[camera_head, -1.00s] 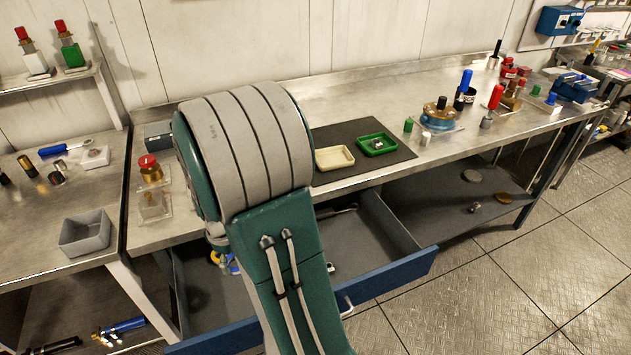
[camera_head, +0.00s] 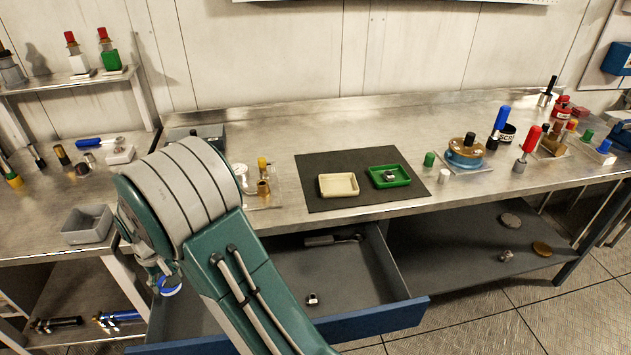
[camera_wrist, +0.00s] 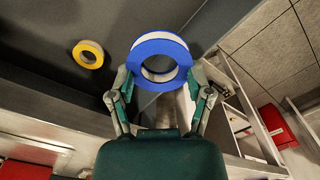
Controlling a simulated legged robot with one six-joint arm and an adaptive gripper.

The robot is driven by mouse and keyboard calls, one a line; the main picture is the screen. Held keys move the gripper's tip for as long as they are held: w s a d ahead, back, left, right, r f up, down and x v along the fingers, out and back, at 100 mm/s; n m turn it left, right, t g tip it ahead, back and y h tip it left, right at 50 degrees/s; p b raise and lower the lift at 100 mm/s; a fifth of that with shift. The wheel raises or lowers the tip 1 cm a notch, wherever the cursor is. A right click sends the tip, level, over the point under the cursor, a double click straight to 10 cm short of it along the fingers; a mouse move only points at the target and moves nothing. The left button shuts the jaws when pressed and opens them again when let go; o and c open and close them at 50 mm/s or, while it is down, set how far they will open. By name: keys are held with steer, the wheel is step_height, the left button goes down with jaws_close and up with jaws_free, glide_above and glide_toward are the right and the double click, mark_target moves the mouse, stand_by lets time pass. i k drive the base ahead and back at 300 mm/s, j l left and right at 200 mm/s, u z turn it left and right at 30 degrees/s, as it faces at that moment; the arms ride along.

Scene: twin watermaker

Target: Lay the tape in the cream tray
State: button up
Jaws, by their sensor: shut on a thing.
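The cream tray (camera_head: 338,185) lies flat and empty on a dark mat on the bench, left of the green tray. A roll of blue tape (camera_wrist: 160,43) sits between the two fingers of my gripper (camera_wrist: 160,78), which is shut on it. In the head view the blue tape (camera_head: 171,288) shows partly below my arm, over the left end of the open drawer, lower than and left of the cream tray. A yellow tape roll (camera_wrist: 88,54) lies apart on a dark surface in the wrist view; I cannot see it in the head view.
The green tray (camera_head: 404,182) holds a small metal part. The dark mat (camera_head: 345,160) has bare room around both trays. The open drawer (camera_head: 375,318) juts out below the bench front. A blue-based valve (camera_head: 465,155) and small parts stand right of the mat. A grey bin (camera_head: 88,225) stands left.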

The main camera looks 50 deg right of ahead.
mark_target(338, 187)
steer(key=k+l+u, duration=0.1)
steer(key=l, duration=0.3)
steer(key=k+l+u, duration=0.15)
steer(key=l, duration=0.25)
steer(key=k+l+u, duration=0.1)
steer(key=k+l, duration=0.15)
steer(key=k+l+u, duration=0.1)
steer(key=l, duration=0.35)
steer(key=k, duration=0.1)
